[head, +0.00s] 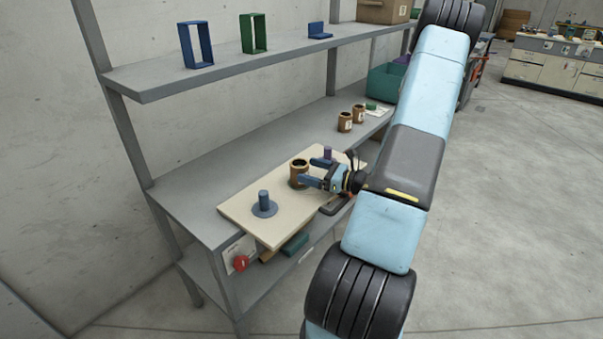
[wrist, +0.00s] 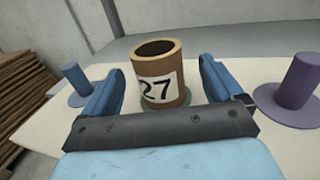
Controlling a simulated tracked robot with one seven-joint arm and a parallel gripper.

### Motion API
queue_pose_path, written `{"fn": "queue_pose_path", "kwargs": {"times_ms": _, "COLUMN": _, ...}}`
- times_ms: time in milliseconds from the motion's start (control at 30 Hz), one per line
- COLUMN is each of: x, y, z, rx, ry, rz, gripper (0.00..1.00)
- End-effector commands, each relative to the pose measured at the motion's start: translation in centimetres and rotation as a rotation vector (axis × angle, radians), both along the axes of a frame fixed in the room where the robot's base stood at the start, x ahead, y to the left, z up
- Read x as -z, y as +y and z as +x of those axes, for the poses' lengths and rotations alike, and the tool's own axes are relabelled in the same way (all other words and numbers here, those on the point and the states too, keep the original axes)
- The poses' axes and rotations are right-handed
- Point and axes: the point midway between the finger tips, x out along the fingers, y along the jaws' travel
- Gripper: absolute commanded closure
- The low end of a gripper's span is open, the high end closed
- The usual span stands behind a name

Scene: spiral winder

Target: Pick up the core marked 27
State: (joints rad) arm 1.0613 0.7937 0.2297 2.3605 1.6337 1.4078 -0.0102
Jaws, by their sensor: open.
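The core marked 27 (wrist: 157,75) is a brown hollow cylinder with a white label. It stands upright on a green round base, between and just beyond my open gripper fingers in the wrist view. In the head view the core (head: 298,175) stands on the pale board, close to the fingers. My gripper (head: 312,172) is open and empty, reaching in from the right; its fingers also show in the wrist view (wrist: 160,95). Whether the fingertips reach alongside the core is hard to tell.
A blue peg on a round base (head: 264,205) and a purple peg (wrist: 295,88) flank the core on the board (head: 240,207). Two more brown cores (head: 345,122) stand farther along the bench. A red button (head: 241,262) is at the front. A shelf (head: 160,83) hangs above.

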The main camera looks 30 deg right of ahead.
Motion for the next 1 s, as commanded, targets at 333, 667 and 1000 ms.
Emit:
{"fn": "queue_pose_path", "kwargs": {"times_ms": 333, "x": -0.1, "y": 1.5, "z": 2.0, "rx": -0.001, "ry": 0.000, "rz": 0.001, "gripper": 0.07}}
{"fn": "queue_pose_path", "kwargs": {"times_ms": 667, "x": -0.2, "y": 3.6, "z": 5.1, "rx": -0.001, "ry": 0.001, "rz": 0.001, "gripper": 0.07}}
{"fn": "queue_pose_path", "kwargs": {"times_ms": 1000, "x": -0.2, "y": 3.7, "z": 5.3, "rx": 0.000, "ry": 0.001, "rz": 0.001, "gripper": 0.13}}
